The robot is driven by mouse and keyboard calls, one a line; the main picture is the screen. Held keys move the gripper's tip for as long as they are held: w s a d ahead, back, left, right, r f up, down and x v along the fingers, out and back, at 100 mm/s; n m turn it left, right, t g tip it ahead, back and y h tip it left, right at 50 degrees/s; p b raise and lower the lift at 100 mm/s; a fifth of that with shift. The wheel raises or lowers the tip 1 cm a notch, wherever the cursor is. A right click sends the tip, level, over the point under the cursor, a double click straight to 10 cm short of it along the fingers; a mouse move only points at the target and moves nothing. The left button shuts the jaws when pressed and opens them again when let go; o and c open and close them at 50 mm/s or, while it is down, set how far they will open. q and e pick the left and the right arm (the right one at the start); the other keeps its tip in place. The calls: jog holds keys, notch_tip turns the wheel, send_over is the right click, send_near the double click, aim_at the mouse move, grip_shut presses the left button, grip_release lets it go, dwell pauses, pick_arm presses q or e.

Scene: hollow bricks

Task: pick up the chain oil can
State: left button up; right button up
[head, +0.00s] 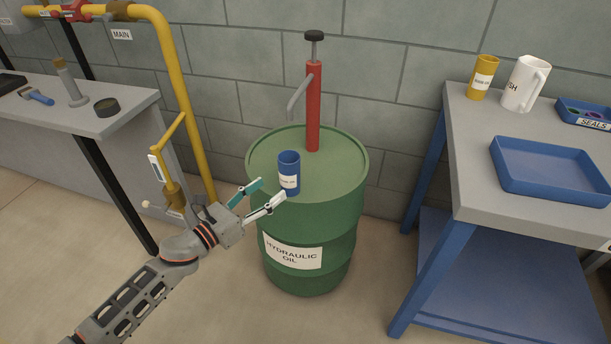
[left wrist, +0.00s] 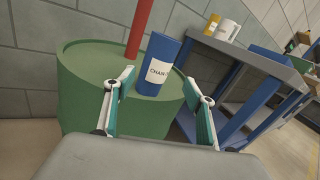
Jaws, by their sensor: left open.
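The chain oil can (head: 289,166) is a blue cylinder with a white label. It stands upright on top of the green hydraulic oil drum (head: 306,214), near its front edge. In the left wrist view the can (left wrist: 158,62) shows beyond my fingers, its label partly reading "CHAIN". My left gripper (head: 270,193) is open, just in front and to the left of the can. In the left wrist view the left gripper's fingers (left wrist: 160,103) are spread apart, with the can beyond and between their tips. My right gripper is not in view.
A red hand pump (head: 313,105) stands on the drum behind the can. A yellow pipe (head: 181,95) rises at left. At right, a blue-legged bench (head: 468,185) holds a yellow can (head: 483,78), white jug (head: 525,84) and blue tray (head: 550,172). A grey bench (head: 100,125) stands at left.

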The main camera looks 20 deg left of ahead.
aim_at(282, 181)
pick_arm(q)
jog(key=w+m, duration=0.1)
jog(key=w+f, duration=0.1)
jog(key=w+d+m, duration=0.1)
jog(key=shift+w+f+m+h+b, duration=0.2)
jog(key=shift+f+m+h+b, duration=0.05)
jog(key=shift+m+h+b, duration=0.05)
jog(key=shift+x, duration=3.05)
jog(key=c, duration=1.4)
